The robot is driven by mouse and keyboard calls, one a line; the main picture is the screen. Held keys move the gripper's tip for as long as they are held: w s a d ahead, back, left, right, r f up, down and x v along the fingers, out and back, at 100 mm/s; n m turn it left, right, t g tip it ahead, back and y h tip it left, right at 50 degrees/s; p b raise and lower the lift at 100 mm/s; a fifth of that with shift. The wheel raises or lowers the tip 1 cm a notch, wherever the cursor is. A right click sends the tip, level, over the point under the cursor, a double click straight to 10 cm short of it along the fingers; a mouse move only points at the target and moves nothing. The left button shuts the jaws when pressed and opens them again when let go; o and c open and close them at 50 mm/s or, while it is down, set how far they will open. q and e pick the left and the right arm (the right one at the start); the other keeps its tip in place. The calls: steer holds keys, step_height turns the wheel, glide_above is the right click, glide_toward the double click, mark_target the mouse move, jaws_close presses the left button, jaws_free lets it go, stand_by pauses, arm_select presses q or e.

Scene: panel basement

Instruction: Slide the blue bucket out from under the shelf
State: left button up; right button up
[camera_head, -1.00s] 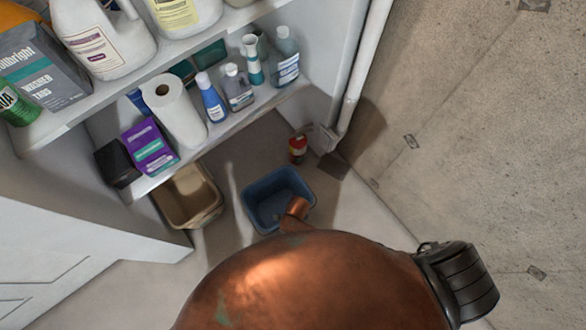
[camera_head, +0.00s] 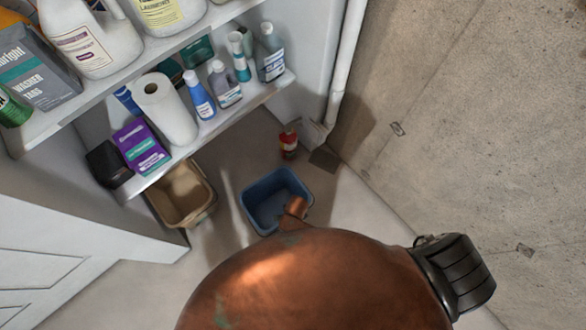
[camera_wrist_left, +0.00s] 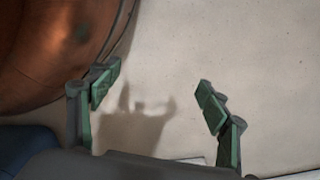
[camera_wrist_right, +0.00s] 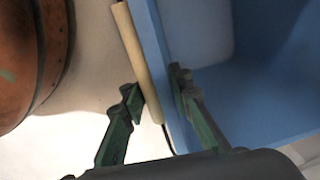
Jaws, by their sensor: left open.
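The blue bucket (camera_head: 262,188) stands on the floor in front of the shelf unit (camera_head: 222,128). A copper tank's spout overlaps its near right corner in the head view. In the right wrist view the blue bucket (camera_wrist_right: 280,100) fills the right side, with a beige handle grip along its wall. My right gripper (camera_wrist_right: 154,92) straddles that wall and grip, one finger outside and one inside, closed onto them. My left gripper (camera_wrist_left: 156,88) is open and empty above the pale floor, with the copper tank close on its left. Neither gripper shows in the head view.
The large copper tank (camera_head: 300,285) fills the near foreground and hides the arms. A tan tub (camera_head: 208,212) stands left of the bucket and a red can (camera_head: 288,143) behind it. A white pipe (camera_head: 347,62) runs beside the shelf. Floor right of the bucket is clear.

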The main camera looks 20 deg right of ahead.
steer(key=o, duration=0.5)
steer(key=shift+w, duration=0.1)
steer(key=shift+c, duration=0.2)
arm_select(q)
steer(key=shift+s+a, duration=0.4)
steer(key=shift+a, duration=0.2)
arm_select(e)
steer(key=shift+o, duration=0.3)
steer(key=shift+a, duration=0.1)
arm_select(q)
steer(key=shift+d, duration=0.1)
arm_select(e)
steer(key=shift+r, duration=0.1)
steer(key=r, duration=0.8)
steer(key=s+r, duration=0.1)
steer(key=r, duration=0.3)
arm_select(q)
steer(key=shift+w+d, duration=0.15)
steer(key=shift+w, duration=0.05)
arm_select(e)
steer(key=shift+f, duration=0.1)
